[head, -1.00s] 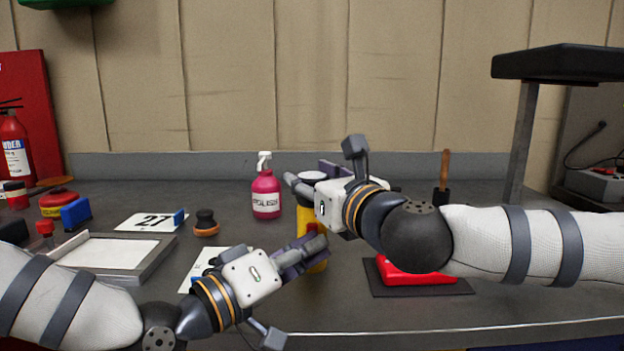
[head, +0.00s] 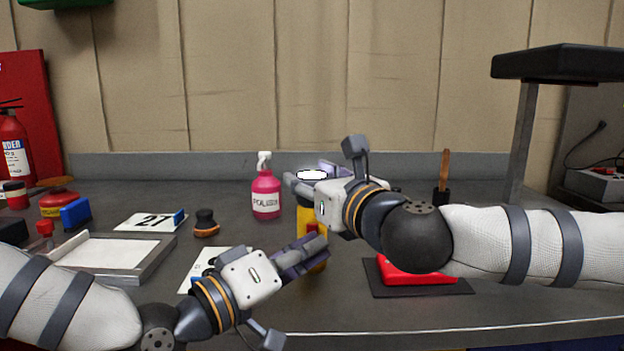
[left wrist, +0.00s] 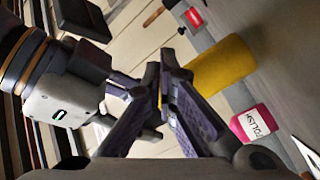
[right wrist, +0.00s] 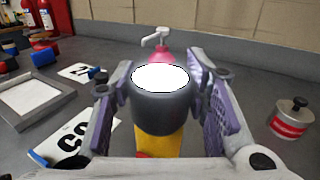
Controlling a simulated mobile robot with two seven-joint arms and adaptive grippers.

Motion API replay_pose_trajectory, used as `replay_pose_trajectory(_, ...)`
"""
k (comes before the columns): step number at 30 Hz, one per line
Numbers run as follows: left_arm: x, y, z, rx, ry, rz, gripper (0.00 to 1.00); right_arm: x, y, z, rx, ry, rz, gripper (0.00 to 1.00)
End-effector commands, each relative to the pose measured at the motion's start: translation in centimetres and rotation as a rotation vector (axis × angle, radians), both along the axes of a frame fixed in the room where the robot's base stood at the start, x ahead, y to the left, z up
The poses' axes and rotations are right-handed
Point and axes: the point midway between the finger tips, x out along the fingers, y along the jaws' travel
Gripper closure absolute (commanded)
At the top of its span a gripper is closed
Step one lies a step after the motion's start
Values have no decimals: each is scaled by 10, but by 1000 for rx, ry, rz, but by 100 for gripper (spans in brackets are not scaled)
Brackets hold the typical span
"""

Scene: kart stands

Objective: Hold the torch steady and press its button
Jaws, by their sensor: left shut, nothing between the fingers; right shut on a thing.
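The torch stands upright, with a yellow body (head: 304,218), a dark head (right wrist: 160,112) and a bright white lens (head: 312,175) facing up. My right gripper (head: 308,184) is shut around the torch's head; the right wrist view shows a finger on each side. My left gripper (head: 318,247) is shut and empty, its fingertips at the front of the yellow body. A small red patch, which looks like the button (head: 312,227), shows just above those fingertips. Whether they touch it cannot be told. The left wrist view shows the yellow body (left wrist: 224,65) beside the fingertips.
A pink polish bottle (head: 266,197) stands behind and left of the torch. A grey tray (head: 160,260), number cards (head: 150,222) and a round dark-knobbed tool (head: 206,223) lie left. A red item on a black mat (head: 420,290) lies right. A lidded can (right wrist: 291,118) stands apart.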

Motion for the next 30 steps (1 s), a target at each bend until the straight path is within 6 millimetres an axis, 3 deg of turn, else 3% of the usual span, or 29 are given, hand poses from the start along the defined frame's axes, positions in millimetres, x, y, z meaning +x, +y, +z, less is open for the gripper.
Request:
replay_pose_trajectory(7,-3,0,0,-1,-1,-1,100,0,0,0,0,0,0,94)
replay_pose_trajectory(21,-58,0,0,0,1,-1,100,0,0,0,0,0,0,94)
replay_pose_trajectory(30,-60,0,0,0,-1,1,100,0,0,0,0,0,0,94)
